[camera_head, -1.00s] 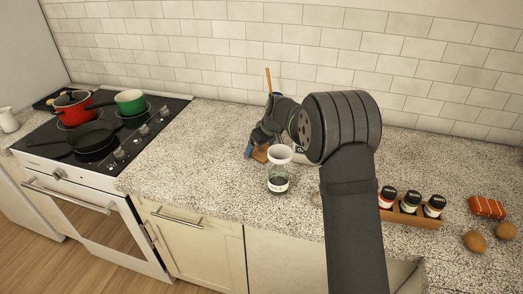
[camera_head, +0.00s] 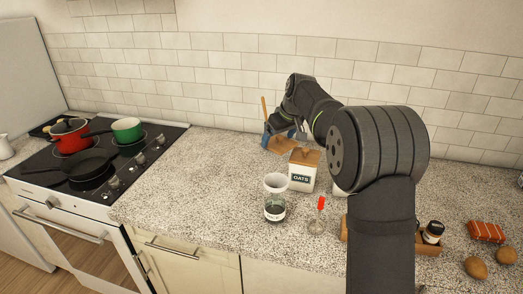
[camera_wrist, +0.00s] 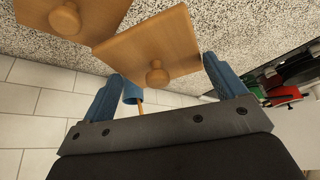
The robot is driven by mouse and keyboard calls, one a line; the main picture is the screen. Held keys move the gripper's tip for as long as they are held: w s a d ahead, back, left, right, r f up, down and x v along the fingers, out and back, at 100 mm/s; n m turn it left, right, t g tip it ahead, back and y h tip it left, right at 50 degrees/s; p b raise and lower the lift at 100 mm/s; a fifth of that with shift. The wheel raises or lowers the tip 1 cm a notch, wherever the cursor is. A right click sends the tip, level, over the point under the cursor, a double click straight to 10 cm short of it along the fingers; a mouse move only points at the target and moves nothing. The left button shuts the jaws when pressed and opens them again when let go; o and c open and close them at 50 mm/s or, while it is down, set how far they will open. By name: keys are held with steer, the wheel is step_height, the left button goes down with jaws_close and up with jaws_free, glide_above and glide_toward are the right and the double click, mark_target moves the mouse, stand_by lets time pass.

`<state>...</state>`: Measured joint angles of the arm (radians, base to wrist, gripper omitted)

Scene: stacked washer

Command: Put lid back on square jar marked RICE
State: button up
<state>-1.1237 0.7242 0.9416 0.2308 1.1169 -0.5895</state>
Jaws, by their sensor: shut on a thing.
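A square wooden lid (camera_head: 281,146) with a round knob is held between the blue fingers of my gripper (camera_head: 284,138), above the counter behind the OATS jar. In the wrist view the same lid (camera_wrist: 150,48) lies between both fingertips (camera_wrist: 163,68). A white square jar marked OATS (camera_head: 302,178) stands in front with its wooden lid on. Another knobbed wooden lid (camera_wrist: 70,14) shows at the upper left of the wrist view. A white jar (camera_head: 338,188) is mostly hidden behind my arm; its label does not show. No RICE label is readable.
A glass jar with a white funnel (camera_head: 276,182) and a small red-topped glass item (camera_head: 320,205) stand in front of the OATS jar. A spice bottle (camera_head: 433,232) shows right of my arm. Counter space left of the jars is clear up to the stove (camera_head: 95,160).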

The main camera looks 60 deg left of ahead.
steer(key=w+d+r+m+t, duration=0.2)
steer(key=w+d+m, duration=0.3)
steer(key=w+d, duration=1)
steer(key=w, duration=0.2)
steer(key=shift+w+d+r, duration=0.25)
steer(key=shift+w+d, duration=0.15)
steer(key=shift+f, duration=2.95)
steer(key=shift+f, duration=0.15)
steer(key=o, duration=0.7)
steer(key=shift+o, duration=0.2)
step_height(320, 180, up, 7)
